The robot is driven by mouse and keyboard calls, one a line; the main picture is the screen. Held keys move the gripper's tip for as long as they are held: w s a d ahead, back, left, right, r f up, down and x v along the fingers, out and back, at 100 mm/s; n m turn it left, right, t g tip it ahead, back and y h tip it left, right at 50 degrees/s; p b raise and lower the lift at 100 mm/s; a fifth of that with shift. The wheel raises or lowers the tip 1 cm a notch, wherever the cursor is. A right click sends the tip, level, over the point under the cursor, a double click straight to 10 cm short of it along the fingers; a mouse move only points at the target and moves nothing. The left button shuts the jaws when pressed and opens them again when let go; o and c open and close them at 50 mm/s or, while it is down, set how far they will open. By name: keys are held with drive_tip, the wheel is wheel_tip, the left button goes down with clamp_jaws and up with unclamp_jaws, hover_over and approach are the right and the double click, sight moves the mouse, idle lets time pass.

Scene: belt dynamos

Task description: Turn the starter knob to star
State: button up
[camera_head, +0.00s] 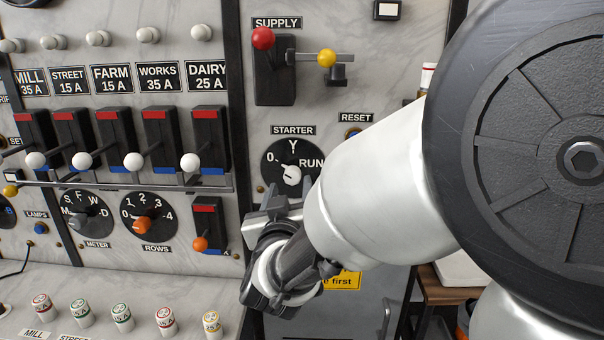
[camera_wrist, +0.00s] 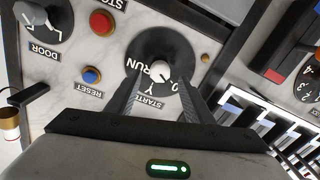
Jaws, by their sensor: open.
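The starter dial (camera_head: 274,170) is a black disc marked 0, Y and RUN, under a STARTER label. Its white starter knob (camera_head: 291,175) sits at the dial's middle; I cannot tell for sure which mark it points to. In the wrist view the knob (camera_wrist: 160,73) shows near the fingertips, with the letters upside down or slanted. My gripper (camera_wrist: 160,88) is open and empty. Its two fingers reach toward the dial, one on each side of the knob's line. In the head view my gripper (camera_head: 277,200) is just below the dial; whether it touches anything is unclear.
A blue reset button (camera_wrist: 91,75) and a red button (camera_wrist: 101,22) are beside the dial. The supply switch (camera_head: 274,70), with red and yellow balls, is above. A row of white-balled lever switches (camera_head: 110,140) stands left. A yellow sign (camera_head: 346,281) is below.

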sight(292, 179)
drive_tip(key=w, duration=0.6)
drive_tip(key=shift+d, duration=0.1)
drive_tip(key=shift+s, duration=0.1)
drive_tip(key=c, duration=1.1)
drive_tip(key=shift+o, duration=0.2)
